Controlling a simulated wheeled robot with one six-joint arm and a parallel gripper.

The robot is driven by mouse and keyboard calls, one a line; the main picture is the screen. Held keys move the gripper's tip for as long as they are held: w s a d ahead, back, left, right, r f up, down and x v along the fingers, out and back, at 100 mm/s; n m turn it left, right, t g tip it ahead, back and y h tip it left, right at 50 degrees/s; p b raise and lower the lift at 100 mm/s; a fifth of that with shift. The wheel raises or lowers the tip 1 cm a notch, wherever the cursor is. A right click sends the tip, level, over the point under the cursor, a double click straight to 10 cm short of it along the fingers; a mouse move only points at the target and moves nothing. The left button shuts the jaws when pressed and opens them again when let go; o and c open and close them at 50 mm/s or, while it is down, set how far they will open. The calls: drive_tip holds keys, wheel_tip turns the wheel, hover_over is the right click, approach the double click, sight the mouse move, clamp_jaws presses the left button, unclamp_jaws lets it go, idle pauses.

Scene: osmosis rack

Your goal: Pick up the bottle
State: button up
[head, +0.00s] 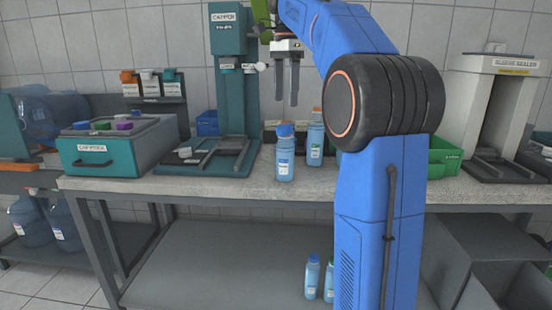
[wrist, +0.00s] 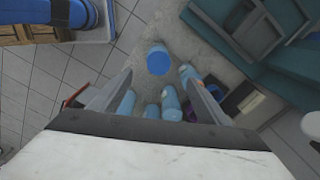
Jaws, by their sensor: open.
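A blue bottle with a blue cap and a white label (head: 285,167) stands upright near the front edge of the worktop. A second blue bottle with an orange cap (head: 315,145) stands just behind it to the right. My gripper (head: 287,104) points down, open and empty, above the blue-capped bottle and apart from it. In the wrist view, a round blue cap (wrist: 157,61) shows near the gap between the fingertips (wrist: 160,76). Several more bottles (wrist: 171,104) show nearer the palm. Which bottle the task means cannot be told.
A teal capper stand (head: 230,70) rises behind on the left, with a teal capper box (head: 115,152) farther left. A green bin (head: 444,158) and a pale sealer (head: 493,95) stand to the right. Two bottles (head: 312,277) are on the lower shelf. My arm hides part of the worktop.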

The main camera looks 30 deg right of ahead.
sight(285, 125)
wheel_tip(285, 125, down, 12)
drive_tip(key=shift+r, duration=0.25)
drive_tip(key=shift+s+a+f, duration=0.1)
drive_tip(key=shift+s+f, duration=0.05)
drive_tip(key=shift+f, duration=1.25)
drive_tip(key=shift+s+a+f, duration=0.1)
drive_tip(key=shift+f, duration=1.3)
drive_tip(key=c, duration=1.4)
